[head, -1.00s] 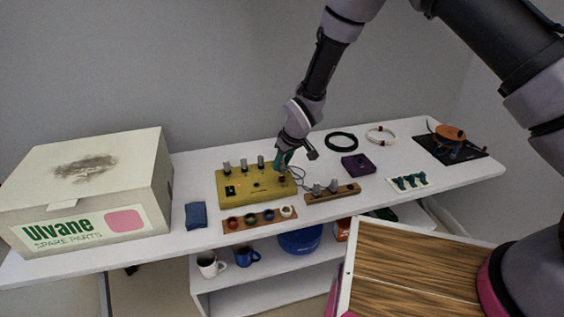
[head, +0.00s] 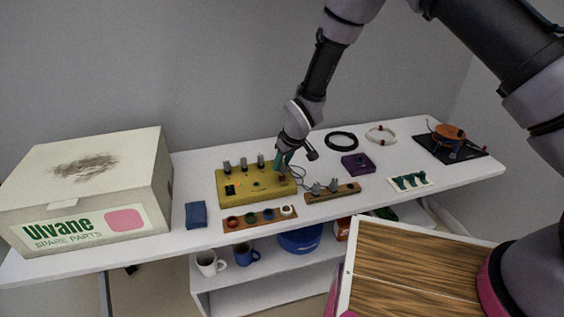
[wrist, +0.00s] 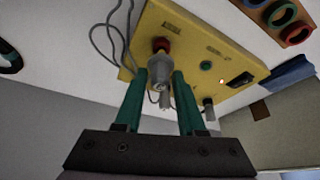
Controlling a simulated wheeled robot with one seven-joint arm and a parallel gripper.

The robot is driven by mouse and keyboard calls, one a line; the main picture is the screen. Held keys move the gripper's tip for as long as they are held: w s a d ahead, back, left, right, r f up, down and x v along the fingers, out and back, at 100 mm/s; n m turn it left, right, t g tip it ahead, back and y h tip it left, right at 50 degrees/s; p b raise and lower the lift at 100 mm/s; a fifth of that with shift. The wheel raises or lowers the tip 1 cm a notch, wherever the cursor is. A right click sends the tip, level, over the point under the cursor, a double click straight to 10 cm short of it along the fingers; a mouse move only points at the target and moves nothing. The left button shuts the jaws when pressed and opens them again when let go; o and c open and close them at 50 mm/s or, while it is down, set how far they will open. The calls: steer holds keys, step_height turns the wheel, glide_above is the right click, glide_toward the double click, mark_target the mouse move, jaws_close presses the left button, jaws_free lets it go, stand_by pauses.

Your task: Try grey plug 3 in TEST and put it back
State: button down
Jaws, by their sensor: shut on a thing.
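My gripper (head: 283,163) is over the right end of the yellow box (head: 232,198), with its teal fingers pointing down. In the wrist view the fingers (wrist: 160,76) are shut on a grey plug (wrist: 160,62). The plug's far end meets a dark red ring on the yellow box; I cannot tell how deep it sits. The red ring (head: 282,180) also shows in the head view below the fingers. Several other grey plugs show: three along the back of the box (head: 243,164) and two on a wooden rack (head: 345,194). Their numbers and the box lettering are unreadable.
A wooden strip with coloured rings (head: 238,229) lies in front of the box. A blue cloth (head: 196,214) and a large carton (head: 92,190) stand left. Grey cables lie behind the fingers.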

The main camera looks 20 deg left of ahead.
steer(key=shift+f, duration=0.65)
steer(key=shift+c, duration=2.1)
jaws_free()
steer(key=shift+r, duration=0.15)
steer(key=shift+r, duration=3.65)
